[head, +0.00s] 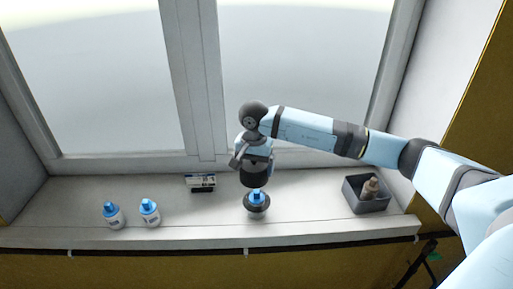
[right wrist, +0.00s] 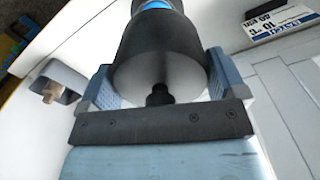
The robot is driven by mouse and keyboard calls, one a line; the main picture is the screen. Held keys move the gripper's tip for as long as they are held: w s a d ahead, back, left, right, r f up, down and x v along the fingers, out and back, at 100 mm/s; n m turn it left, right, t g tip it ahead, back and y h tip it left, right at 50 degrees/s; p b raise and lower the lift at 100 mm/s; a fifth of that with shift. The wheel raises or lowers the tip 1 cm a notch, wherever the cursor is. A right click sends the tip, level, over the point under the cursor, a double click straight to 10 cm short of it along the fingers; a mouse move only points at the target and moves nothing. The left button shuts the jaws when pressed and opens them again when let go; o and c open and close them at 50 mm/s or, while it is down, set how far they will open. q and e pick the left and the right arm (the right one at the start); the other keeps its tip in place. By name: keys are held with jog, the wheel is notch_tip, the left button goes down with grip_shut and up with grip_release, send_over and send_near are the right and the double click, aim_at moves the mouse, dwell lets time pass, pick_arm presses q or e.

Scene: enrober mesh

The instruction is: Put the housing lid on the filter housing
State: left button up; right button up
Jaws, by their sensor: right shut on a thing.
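My right gripper (head: 257,196) points down over the middle of the sill. It is shut on a dark grey round piece (head: 257,206), which I take to be the housing lid. In the right wrist view the gripper's blue-grey fingers (right wrist: 161,85) stand on either side of the rounded grey lid (right wrist: 158,65), with a black knob facing the palm. A darker body with a blue band (right wrist: 157,5) shows beyond it, probably the filter housing, mostly hidden. I cannot tell whether lid and housing touch. My left gripper is out of view.
Two white bottles with blue caps (head: 112,216) (head: 150,213) stand at the left. A small labelled carton (head: 201,183) lies near the window. A dark grey bin (head: 353,194) with a beige-brown object (head: 370,187) stands at the right. The sill between carton and bottles is clear.

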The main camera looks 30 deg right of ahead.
jog(key=shift+d+r+m, duration=0.3)
jog(key=shift+d+r, duration=0.1)
jog(key=shift+r, duration=0.05)
jog(key=shift+d, duration=0.1)
jog(key=shift+f, duration=0.1)
jog(key=shift+f+b, duration=0.1)
jog(key=shift+b, duration=0.3)
notch_tip(320, 180, down, 2)
jog(key=shift+f+b, duration=0.1)
jog(key=shift+b, duration=0.75)
jog(key=shift+f+b, duration=1.2)
jog(key=shift+f, duration=0.4)
